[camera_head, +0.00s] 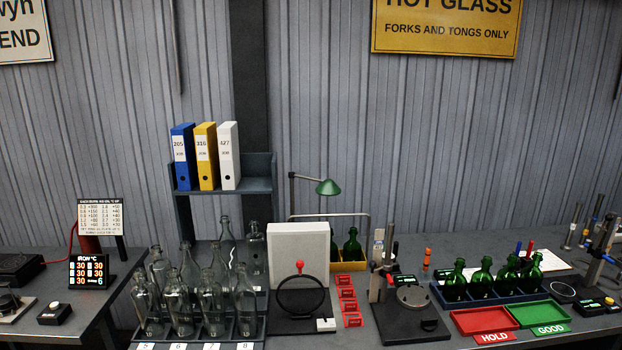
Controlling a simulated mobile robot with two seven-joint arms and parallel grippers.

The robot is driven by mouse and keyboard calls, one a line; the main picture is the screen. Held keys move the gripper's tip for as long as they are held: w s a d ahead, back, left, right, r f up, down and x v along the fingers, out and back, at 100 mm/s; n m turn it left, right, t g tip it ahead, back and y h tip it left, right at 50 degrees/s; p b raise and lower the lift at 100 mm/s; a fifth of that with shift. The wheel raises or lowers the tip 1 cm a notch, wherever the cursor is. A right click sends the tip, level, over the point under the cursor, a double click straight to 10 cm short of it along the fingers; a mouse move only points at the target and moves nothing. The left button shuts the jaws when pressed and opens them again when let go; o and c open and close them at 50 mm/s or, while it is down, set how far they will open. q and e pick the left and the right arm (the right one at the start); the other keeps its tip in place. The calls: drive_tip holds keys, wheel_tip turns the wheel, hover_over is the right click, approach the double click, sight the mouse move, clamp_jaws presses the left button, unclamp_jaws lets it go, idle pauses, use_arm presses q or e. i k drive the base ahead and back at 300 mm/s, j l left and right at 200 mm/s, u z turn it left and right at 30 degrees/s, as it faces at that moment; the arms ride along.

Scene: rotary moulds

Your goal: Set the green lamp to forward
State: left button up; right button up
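The green lamp (328,187) stands at the back of the middle table. Its cone-shaped green shade hangs at the end of a thin arm that runs right and slightly down from the top of an upright post. The shade opens downward. The lamp's base is hidden behind a pale square panel. Neither of my grippers is in view.
The pale panel (301,250) and a black ring stand (301,297) are in front of the lamp. A wire-handled yellow crate (352,266) with green bottles is below it. Clear bottles (181,300) crowd the left; green bottles (481,281) and red (478,319) and green trays (540,313) are right.

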sight(328, 188)
drive_tip(key=i+l, duration=0.25)
drive_tip(key=l, duration=0.15)
drive_tip(key=i+l, duration=0.25)
drive_tip(key=l, duration=0.15)
drive_tip(key=i+l+u, duration=0.1)
drive_tip(key=i+l, duration=0.2)
drive_tip(key=l, duration=0.1)
